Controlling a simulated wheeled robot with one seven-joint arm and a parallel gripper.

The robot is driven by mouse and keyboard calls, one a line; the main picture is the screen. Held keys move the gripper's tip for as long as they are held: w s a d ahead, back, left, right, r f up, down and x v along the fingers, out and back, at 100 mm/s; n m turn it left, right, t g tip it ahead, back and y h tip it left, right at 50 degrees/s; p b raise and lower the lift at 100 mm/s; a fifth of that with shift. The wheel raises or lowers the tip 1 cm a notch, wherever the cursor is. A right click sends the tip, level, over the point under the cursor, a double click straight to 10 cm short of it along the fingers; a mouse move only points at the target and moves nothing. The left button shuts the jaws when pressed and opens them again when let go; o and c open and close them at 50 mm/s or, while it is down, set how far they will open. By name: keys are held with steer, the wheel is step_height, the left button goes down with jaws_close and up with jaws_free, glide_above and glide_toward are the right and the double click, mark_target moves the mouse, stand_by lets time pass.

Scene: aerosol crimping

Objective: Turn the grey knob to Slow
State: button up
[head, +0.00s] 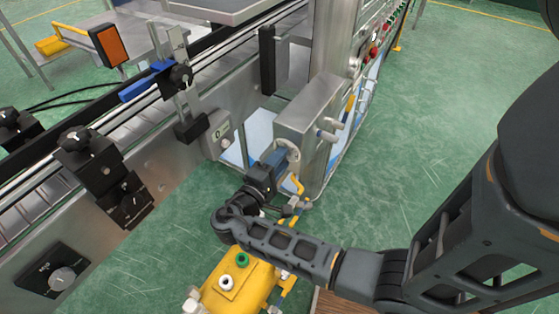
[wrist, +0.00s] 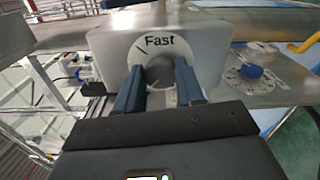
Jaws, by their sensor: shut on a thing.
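The grey knob (wrist: 159,74) sits at the centre of a round white dial (wrist: 165,42) marked "Fast" along its upper part. A thin dark line shows on the dial left of that word. No "Slow" mark can be read; the dial's lower part is hidden by the knob and fingers. My gripper (wrist: 158,88) has its two blue-grey fingers on either side of the knob, shut on it. In the head view my gripper (head: 279,161) reaches the side of a grey metal box (head: 303,117), where the dial's pale edge shows and the knob is hidden.
A conveyor (head: 130,130) with black clamps runs along the left. Another knob on a black plate (head: 60,279) is at lower left. A yellow unit (head: 238,285) stands below my forearm. Pale handles (head: 330,130) stick out right of the box. Green floor is open at right.

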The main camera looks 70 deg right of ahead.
steer(key=o, duration=1)
steer(key=shift+o, duration=0.2)
steer(key=b+v, duration=0.1)
steer(key=v, duration=0.7)
steer(key=shift+d, duration=0.1)
